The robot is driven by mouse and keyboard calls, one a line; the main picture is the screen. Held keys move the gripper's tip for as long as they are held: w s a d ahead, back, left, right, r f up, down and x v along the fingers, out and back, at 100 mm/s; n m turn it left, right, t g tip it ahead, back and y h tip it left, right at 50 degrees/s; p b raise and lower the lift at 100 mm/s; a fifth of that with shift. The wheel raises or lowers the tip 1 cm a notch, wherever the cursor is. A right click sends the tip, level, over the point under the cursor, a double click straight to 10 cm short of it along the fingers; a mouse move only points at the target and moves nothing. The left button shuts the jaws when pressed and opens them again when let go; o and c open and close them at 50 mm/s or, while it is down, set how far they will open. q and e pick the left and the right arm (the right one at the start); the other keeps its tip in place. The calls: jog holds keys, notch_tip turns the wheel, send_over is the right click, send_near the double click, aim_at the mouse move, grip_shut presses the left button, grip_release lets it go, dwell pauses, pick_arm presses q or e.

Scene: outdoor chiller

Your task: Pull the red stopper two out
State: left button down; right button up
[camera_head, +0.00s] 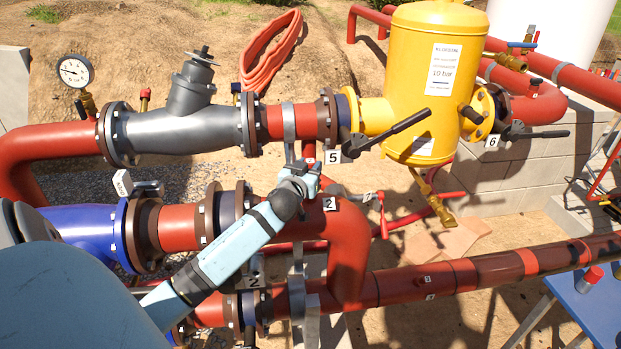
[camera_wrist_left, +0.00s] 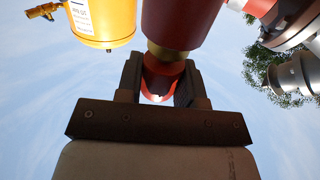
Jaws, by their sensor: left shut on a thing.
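In the left wrist view a red stopper (camera_wrist_left: 162,70) sits below a brass collar (camera_wrist_left: 167,52) at the end of a dark red pipe (camera_wrist_left: 182,20). My left gripper (camera_wrist_left: 160,76) is shut on the stopper, with one dark finger on each side of it. The stopper still touches or nearly touches the collar; I cannot tell if there is a gap. In the head view my left arm reaches to the red pipe marked 2 (camera_head: 345,245); its wrist hides the stopper and most of the fingers. My right gripper is not in view.
A yellow tank (camera_head: 430,75) stands beyond, with black valve levers (camera_head: 400,125) near my wrist. A grey strainer (camera_head: 180,125) and a blue flanged pipe (camera_head: 85,235) lie left. A blue table (camera_head: 590,305) is at the lower right.

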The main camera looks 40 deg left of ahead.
aim_at(309, 162)
pick_arm(q)
jog(key=shift+r, duration=0.25)
notch_tip(309, 162, up, 3)
jog(key=p, duration=0.3)
jog(key=shift+r+p, duration=0.7)
jog(key=shift+r, duration=0.2)
jog(key=shift+r+p, duration=1.4)
jog(key=shift+r, duration=0.25)
jog(key=c, duration=1.6)
grip_release()
grip_shut()
